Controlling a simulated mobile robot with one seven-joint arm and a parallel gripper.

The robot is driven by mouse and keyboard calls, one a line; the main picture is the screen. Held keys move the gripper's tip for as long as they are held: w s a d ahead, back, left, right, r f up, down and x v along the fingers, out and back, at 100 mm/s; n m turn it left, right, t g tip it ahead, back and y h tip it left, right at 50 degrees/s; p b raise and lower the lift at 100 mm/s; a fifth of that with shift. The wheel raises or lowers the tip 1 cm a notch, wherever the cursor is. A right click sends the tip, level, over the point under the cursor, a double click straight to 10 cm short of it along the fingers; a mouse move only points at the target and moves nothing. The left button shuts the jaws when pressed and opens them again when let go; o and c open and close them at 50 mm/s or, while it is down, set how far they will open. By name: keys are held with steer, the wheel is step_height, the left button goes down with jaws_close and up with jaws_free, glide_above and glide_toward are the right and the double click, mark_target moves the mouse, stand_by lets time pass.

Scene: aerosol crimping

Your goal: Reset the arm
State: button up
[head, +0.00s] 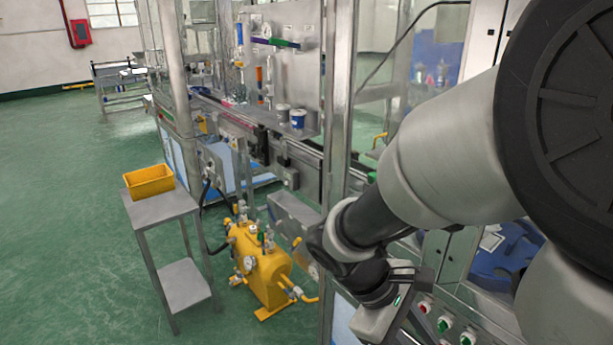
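My arm reaches in from the right side of the head view and bends down toward the bottom edge. My gripper (385,325) is at the lower middle, in front of the machine frame and left of the push buttons. Its grey housing shows, but I cannot make out its fingertips, so I cannot tell whether it is open or shut. I see no object held in it.
A metal stand (168,209) with a yellow bin (149,181) is at left. A yellow pump unit (262,268) sits on the floor. A steel post (338,110) and push buttons (444,324) are close to my arm. Green floor (60,220) at left is clear.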

steer(key=s+a+r+m+t+y+p, duration=0.1)
steer(key=a+r+m+t+y, duration=0.1)
steer(key=r, duration=0.6)
steer(key=a+r+m+t+y+p, duration=0.2)
steer(key=r+m+t+y, duration=0.2)
steer(key=r+m, duration=0.3)
step_height(320, 180, up, 2)
steer(key=shift+s+a+r+m+t+y, duration=0.3)
steer(key=shift+s+a+t+y, duration=0.1)
steer(key=shift+t, duration=0.1)
